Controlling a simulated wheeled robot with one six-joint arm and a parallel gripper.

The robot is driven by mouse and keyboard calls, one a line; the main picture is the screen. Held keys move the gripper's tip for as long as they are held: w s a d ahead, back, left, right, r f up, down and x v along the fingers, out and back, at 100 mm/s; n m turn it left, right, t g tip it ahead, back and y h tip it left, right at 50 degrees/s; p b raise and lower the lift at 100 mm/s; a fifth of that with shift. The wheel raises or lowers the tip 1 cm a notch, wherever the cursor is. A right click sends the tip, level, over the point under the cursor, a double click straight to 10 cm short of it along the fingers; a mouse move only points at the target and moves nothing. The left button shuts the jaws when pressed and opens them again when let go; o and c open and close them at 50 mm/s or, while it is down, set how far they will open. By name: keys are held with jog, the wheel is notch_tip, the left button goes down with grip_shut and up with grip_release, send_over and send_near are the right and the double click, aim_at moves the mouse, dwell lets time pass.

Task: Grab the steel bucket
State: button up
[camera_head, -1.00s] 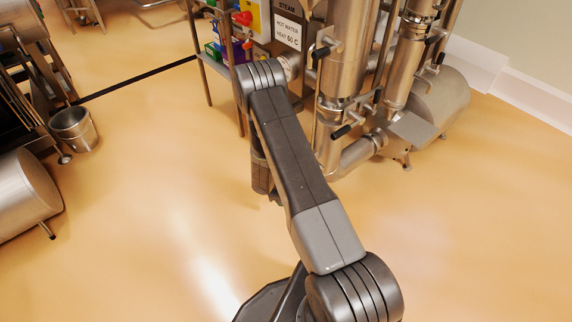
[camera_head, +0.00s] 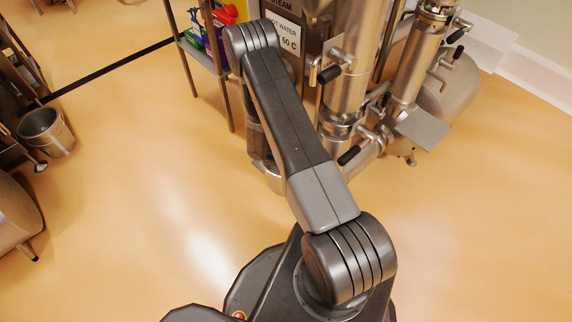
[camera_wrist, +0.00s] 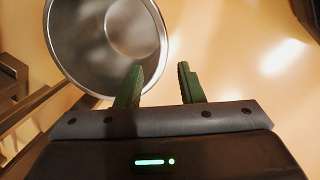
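In the wrist view a round steel bucket (camera_wrist: 105,40) fills the upper left, seen from above into its empty inside. My gripper (camera_wrist: 159,68) has two green fingers spread apart with nothing between them but the bucket's right rim in the picture. The left finger overlaps the bucket's inside, and the right finger lies over floor outside it. I cannot tell how far above the rim they are. The fingers are hidden there.
Steel columns and pipes (camera_head: 345,85) with black handles stand just right of my arm. A shelf (camera_head: 202,58) with bottles stands behind. The floor at left centre is clear.

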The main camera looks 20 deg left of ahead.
jog(key=shift+w+d+f+b, duration=0.15)
jog(key=shift+w+f+b, duration=0.3)
jog(key=shift+f, duration=1.75)
jog(key=shift+w+d+f+b, duration=0.1)
jog(key=shift+w+f+b, duration=0.4)
jog(key=shift+f, duration=1.75)
jog(key=shift+w+d+f+b, duration=0.15)
jog(key=shift+f+b, duration=0.6)
jog(key=shift+f, duration=1.45)
grip_shut()
jog(key=shift+r, duration=0.1)
jog(key=shift+w+a+r, duration=0.1)
